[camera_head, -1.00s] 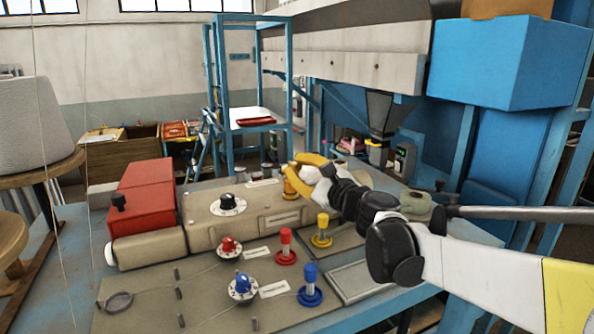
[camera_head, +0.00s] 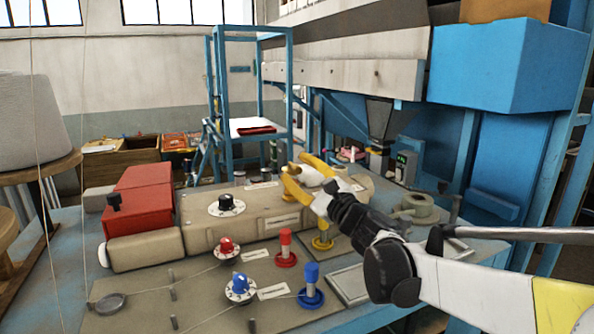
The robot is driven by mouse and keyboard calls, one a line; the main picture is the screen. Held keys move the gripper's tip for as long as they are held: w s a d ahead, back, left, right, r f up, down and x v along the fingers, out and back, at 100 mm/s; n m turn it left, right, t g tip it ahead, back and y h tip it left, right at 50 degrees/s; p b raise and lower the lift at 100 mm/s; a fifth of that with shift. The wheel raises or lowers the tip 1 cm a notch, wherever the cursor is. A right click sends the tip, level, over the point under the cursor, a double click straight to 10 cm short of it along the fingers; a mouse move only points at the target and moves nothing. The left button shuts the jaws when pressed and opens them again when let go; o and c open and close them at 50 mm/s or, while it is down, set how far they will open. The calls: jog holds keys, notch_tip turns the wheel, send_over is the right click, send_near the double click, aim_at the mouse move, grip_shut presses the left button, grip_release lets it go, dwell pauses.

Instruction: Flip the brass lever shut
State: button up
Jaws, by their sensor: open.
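My gripper (camera_head: 295,166) has two yellow fingers spread apart, with nothing seen held between them. It is above the far right part of the beige panel housing (camera_head: 250,212). An orange-brown fitting (camera_head: 287,194), which may be the brass lever, stands just below and behind the left finger. The finger covers part of it, so I cannot tell its position or whether the finger touches it. A yellow fitting (camera_head: 322,243) stands nearer, partly behind my arm.
A red lever (camera_head: 285,250), a blue lever (camera_head: 311,290), a red dial (camera_head: 226,247), a blue dial (camera_head: 240,287) and a black dial (camera_head: 227,206) sit around the panel. A red box (camera_head: 143,205) is at left. A round grey-green part (camera_head: 416,206) lies right of my wrist.

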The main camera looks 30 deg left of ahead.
jog(key=v, duration=1.2)
jog(key=shift+r, duration=0.1)
jog(key=s+d+f+n+g+h+b, duration=0.1)
jog(key=s+d+f+n+h, duration=0.5)
jog(key=d, duration=0.8)
jog(key=s+d+f+n+g+h, duration=0.1)
jog(key=s+d+f+n+h, duration=0.2)
jog(key=s+d+f+h, duration=0.8)
jog(key=s+d+f+n+h+b, duration=0.15)
jog(key=s+d+f+n, duration=0.3)
jog(key=d, duration=1.25)
notch_tip(320, 180, down, 25)
jog(key=b, duration=2.3)
jog(key=shift+w+b, duration=0.3)
jog(key=shift+b, duration=0.1)
jog(key=shift+a+r+n, duration=0.1)
jog(key=shift+n, duration=0.15)
